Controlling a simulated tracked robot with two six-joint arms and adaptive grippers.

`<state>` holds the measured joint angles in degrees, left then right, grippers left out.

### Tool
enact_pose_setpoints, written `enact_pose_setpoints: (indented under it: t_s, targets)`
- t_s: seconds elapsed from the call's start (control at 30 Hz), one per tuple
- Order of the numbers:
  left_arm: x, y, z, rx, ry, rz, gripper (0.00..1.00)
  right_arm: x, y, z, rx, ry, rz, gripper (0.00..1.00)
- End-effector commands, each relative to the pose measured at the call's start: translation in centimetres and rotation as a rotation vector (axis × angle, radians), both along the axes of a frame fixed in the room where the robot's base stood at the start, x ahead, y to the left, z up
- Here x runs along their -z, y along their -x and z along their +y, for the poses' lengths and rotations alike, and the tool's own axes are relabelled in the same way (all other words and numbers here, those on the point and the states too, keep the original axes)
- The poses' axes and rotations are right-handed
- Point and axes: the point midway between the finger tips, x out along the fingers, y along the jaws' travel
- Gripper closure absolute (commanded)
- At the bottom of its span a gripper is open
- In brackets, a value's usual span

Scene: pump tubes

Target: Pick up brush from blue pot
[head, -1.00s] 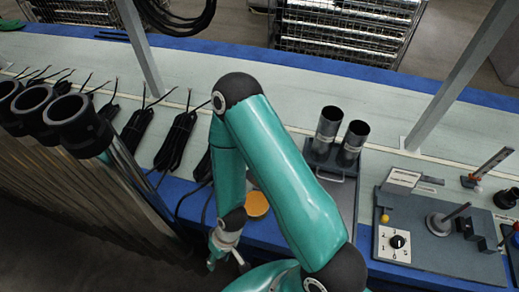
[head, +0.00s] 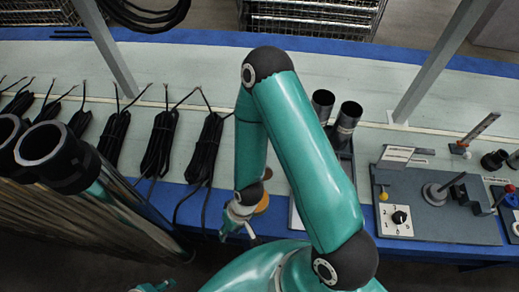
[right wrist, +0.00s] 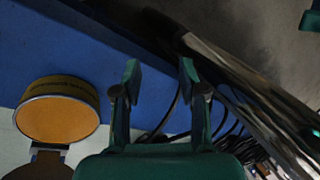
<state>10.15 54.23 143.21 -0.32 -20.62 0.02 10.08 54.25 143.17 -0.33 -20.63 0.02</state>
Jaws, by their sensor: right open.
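My right gripper (head: 237,234) is open with nothing between its fingers, low over the blue front edge of the bench in the head view. In the right wrist view its two teal fingers (right wrist: 160,70) stand apart. A round container with an orange top (right wrist: 57,112) lies left of the fingers, apart from them; in the head view its orange top (head: 263,203) is partly hidden by my right arm. I cannot make out a brush or a blue pot. A teal piece (head: 152,287) at the bottom edge seems to be my left gripper, mostly cut off.
Long tubes with black collars (head: 52,150) stand at the left. Several black cable bundles (head: 158,142) lie on the bench. Two dark metal cylinders (head: 346,120) stand behind my arm. A grey fixture with a dial (head: 397,218) is at the right. Slanted grey posts rise from the bench.

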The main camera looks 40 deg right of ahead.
Motion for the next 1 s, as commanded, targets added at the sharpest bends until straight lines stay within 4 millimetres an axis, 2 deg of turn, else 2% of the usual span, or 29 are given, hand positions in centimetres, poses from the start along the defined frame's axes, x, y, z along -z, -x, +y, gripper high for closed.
enact_pose_setpoints:
  t_s: [0.07,0.2,0.23,0.37,0.47,0.57,0.67,0.8,0.83,0.9,1.0]
  targets:
    - [0.0,0.0,0.0,0.0,0.0,0.0,0.6,0.0,0.0,0.0,0.001,0.0,0.0,0.5]
    - [0.3,0.0,0.0,0.001,0.0,0.0,0.6,0.0,-0.7,-0.2,0.014,-0.006,0.015,0.5]
    - [0.4,0.0,0.0,0.001,0.0,0.0,0.6,0.0,-1.0,-1.2,0.02,-0.007,0.023,0.5]
    - [1.3,0.0,0.0,0.001,0.0,-0.001,0.6,-0.2,-3.0,-2.5,0.061,-0.017,0.088,0.5]
    - [2.1,0.0,0.0,0.001,0.0,-0.001,0.6,-1.1,-5.0,-4.0,0.109,-0.004,0.168,0.5]
    - [3.1,0.0,0.0,0.001,0.0,-0.001,0.6,-3.1,-7.1,-6.7,0.174,0.039,0.268,0.5]
    - [4.1,0.0,0.0,0.001,0.0,-0.001,0.6,-6.1,-8.5,-10.3,0.259,0.117,0.374,0.5]
    - [5.3,0.0,0.0,0.001,0.0,-0.001,0.6,-11.1,-9.2,-15.3,0.397,0.244,0.489,0.5]
    - [7.0,0.0,0.0,0.0,0.0,-0.002,0.6,-11.7,-10.6,-16.8,0.434,0.25,0.43,0.5]
    - [8.7,0.0,0.0,0.0,0.0,0.0,0.6,-14.5,-12.3,-19.6,0.507,0.268,0.351,0.5]
    - [10.3,0.0,0.0,0.0,0.0,0.0,0.6,-18.6,-13.3,-22.9,0.598,0.288,0.264,0.5]
